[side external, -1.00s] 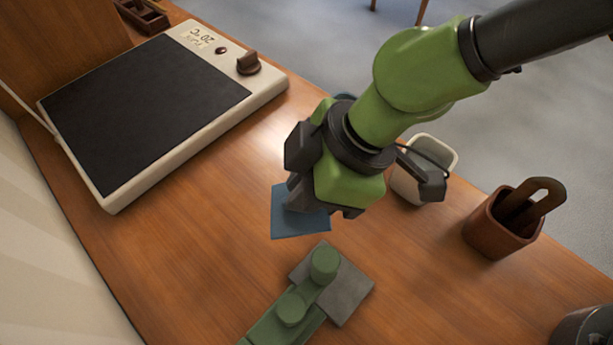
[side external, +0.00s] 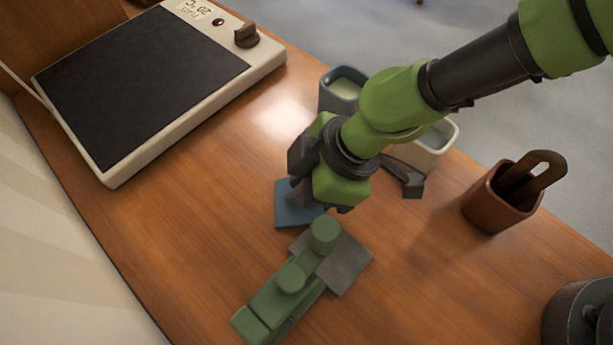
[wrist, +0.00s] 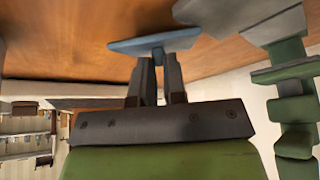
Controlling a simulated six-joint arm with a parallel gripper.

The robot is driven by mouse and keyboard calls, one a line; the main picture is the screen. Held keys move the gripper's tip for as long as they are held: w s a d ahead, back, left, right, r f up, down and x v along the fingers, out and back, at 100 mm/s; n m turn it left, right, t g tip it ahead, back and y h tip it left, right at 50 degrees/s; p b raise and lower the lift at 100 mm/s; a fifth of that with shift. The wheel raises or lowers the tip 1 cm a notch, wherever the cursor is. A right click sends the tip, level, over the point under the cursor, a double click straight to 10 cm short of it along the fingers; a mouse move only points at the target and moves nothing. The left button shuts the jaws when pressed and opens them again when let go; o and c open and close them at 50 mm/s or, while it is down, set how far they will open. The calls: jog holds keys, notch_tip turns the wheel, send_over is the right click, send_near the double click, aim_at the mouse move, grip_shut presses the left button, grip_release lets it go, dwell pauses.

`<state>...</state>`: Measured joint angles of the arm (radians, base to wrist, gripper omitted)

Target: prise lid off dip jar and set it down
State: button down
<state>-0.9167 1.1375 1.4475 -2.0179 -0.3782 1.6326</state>
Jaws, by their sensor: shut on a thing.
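My gripper (side external: 318,198) is shut on a flat blue lid (side external: 292,204), with the fingers mostly hidden by the gripper body in the side view. In the wrist view my two fingertips (wrist: 158,58) close at the underside edge of the lid (wrist: 178,40), which spans the front of the jaws. The lid is low over the wooden table; I cannot tell whether it touches. A blue dip jar (side external: 327,97) stands behind my arm, its top open and pale contents showing.
A grey slab (side external: 348,266) with a green knobbed object (side external: 265,310) lies just in front of the lid. A white pot (side external: 437,146) is partly behind my arm. A brown holder (side external: 487,207) stands right, a hotplate (side external: 140,85) left. The table between hotplate and lid is clear.

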jog(key=c, duration=1.1)
grip_release()
jog(key=v, duration=1)
